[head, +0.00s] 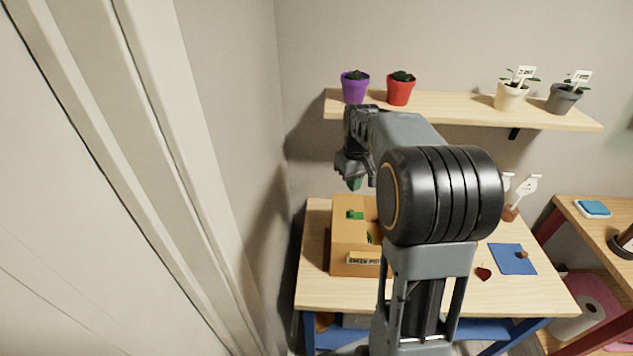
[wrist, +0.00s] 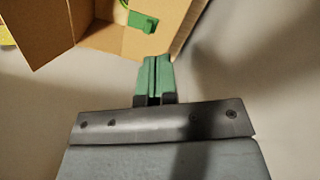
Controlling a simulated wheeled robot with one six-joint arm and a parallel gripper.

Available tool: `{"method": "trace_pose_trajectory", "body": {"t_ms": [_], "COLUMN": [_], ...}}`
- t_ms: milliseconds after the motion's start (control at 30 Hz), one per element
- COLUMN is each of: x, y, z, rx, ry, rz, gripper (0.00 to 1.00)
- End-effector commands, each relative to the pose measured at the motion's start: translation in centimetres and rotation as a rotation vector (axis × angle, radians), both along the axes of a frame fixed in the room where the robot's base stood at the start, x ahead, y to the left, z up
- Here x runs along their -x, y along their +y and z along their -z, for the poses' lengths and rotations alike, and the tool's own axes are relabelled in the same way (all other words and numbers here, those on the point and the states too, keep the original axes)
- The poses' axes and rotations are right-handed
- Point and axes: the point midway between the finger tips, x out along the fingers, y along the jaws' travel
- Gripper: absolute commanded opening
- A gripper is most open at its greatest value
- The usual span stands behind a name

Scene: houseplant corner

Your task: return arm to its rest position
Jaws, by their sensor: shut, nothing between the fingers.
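My gripper (head: 354,183) hangs at the end of my raised arm, above the back left part of the wooden table (head: 312,288) and just behind the cardboard box. In the wrist view my gripper's green fingertips (wrist: 154,78) are together with nothing between them. The box (head: 352,240) stands open on the table with a partly readable label on its front. Green items (head: 354,214) lie inside it. The box also shows at the top of the wrist view (wrist: 105,38), with a green piece (wrist: 143,22) in it. My arm hides the box's right side.
A wall shelf (head: 440,106) holds a purple pot (head: 355,88), a red pot (head: 400,89), a cream pot (head: 509,97) and a grey pot (head: 563,99). A blue mat (head: 513,260) lies on the table's right. A side table (head: 592,229) stands at the right. A wall is close on the left.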

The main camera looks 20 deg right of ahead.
Motion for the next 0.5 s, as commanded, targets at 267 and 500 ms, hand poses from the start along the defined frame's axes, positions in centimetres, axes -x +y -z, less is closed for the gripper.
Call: {"method": "trace_pose_trajectory", "body": {"t_ms": [267, 500], "x": [-0.2, 5.0], "y": [-0.1, 2.9], "z": [0.3, 1.5], "rx": [0.004, 0.007], "ry": [-0.016, -0.063], "rz": [0.057, 0.216], "gripper": [0.00, 0.00]}}
